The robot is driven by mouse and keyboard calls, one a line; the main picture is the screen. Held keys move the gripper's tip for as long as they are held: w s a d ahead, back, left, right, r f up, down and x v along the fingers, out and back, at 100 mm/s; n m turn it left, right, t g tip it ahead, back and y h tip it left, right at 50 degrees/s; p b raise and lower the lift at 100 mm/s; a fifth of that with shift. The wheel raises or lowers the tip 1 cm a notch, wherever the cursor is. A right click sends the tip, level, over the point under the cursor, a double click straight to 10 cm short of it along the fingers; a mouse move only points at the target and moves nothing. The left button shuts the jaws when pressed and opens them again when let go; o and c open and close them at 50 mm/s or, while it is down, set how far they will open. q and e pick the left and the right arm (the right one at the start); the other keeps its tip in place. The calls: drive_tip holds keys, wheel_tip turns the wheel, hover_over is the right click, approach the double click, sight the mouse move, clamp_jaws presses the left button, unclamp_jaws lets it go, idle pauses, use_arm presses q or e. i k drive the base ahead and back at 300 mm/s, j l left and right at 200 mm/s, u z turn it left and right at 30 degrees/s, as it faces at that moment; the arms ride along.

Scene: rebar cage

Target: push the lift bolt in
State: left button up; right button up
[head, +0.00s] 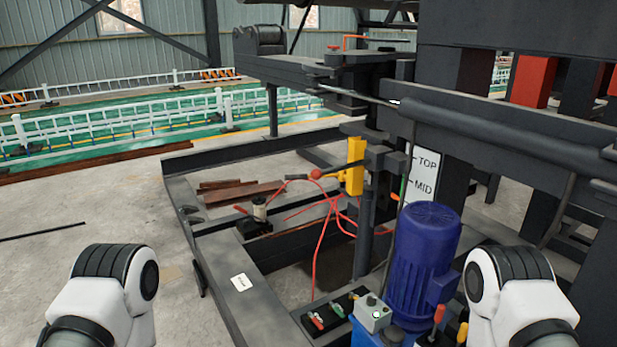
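I cannot tell for sure which part is the lift bolt. A rod with a red ball knob (315,173) sticks out to the left of a yellow bracket (355,167) on the dark lift post. The dark post (364,235) stands upright behind the blue motor. How far the rod goes into the bracket is too small to tell. A white label with TOP and MID (424,175) is to the right of the bracket. Neither gripper is in view; only white and black joints of my arms show at the lower left and lower right.
A blue motor (425,255) and a grey control box with a green button (373,314) stand at the front. Red cables (325,235) hang by the post. A dark steel frame (235,265) edges the machine. White railings (120,125) stand behind. Floor at left is mostly clear.

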sight(316, 174)
drive_tip(key=i+j, duration=0.35)
drive_tip(key=i+j+z, duration=0.1)
drive_tip(key=i+j, duration=0.25)
drive_tip(key=j, duration=0.2)
drive_tip(key=i+j, duration=0.35)
drive_tip(key=j, duration=0.15)
drive_tip(key=i+j, duration=0.35)
drive_tip(key=j+z, duration=0.05)
drive_tip(key=j, duration=0.05)
